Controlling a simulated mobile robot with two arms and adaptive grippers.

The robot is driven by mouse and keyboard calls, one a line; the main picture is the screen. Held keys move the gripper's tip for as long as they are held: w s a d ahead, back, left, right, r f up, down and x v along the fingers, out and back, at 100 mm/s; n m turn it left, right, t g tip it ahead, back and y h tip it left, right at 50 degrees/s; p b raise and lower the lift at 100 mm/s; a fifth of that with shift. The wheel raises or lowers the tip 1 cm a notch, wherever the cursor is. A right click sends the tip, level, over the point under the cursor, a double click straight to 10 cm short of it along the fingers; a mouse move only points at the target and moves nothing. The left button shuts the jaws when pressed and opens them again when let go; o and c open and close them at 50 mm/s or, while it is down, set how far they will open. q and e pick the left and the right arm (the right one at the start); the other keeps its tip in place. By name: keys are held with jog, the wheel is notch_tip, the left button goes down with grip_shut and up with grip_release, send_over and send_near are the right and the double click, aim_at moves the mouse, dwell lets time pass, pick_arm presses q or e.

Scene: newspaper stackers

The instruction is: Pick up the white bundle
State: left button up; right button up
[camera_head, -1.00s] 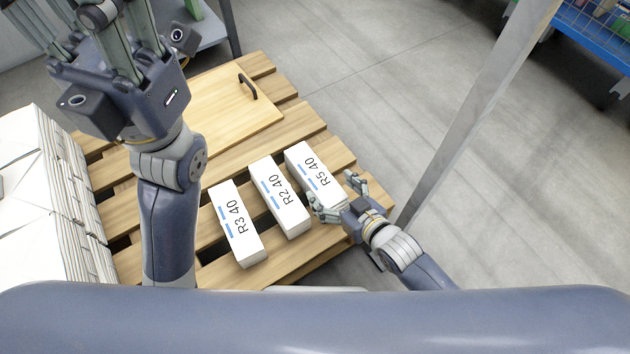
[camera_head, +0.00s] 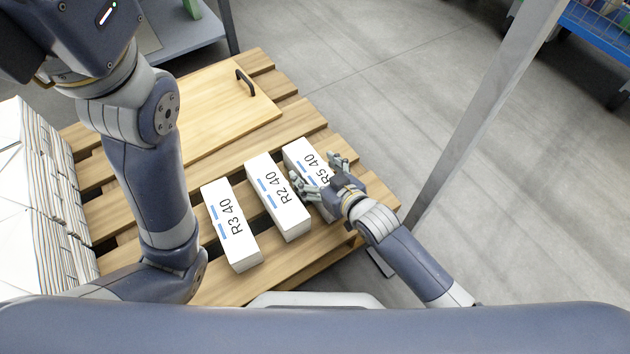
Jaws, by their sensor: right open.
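Three white bundles lie side by side on a wooden pallet (camera_head: 112,212): one marked R3 40 (camera_head: 240,245), one marked R2 40 (camera_head: 288,222) in the middle, and one marked R5 40 (camera_head: 298,152) at the right. My right gripper (camera_head: 316,172) is open over the R5 40 bundle, with one finger on each side of it. The gripper hides the near part of that bundle; I cannot tell whether the fingers touch it.
A wooden board (camera_head: 225,115) with a black handle (camera_head: 245,82) lies on the pallet's far part. Paper stacks (camera_head: 40,205) stand at the left edge. A grey metal post (camera_head: 480,125) rises right of my right arm. A blue rack (camera_head: 600,35) is at the upper right.

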jog(key=shift+w+a, duration=0.1)
jog(key=shift+c, duration=0.6)
jog(key=c, duration=1.8)
jog(key=shift+r, duration=0.1)
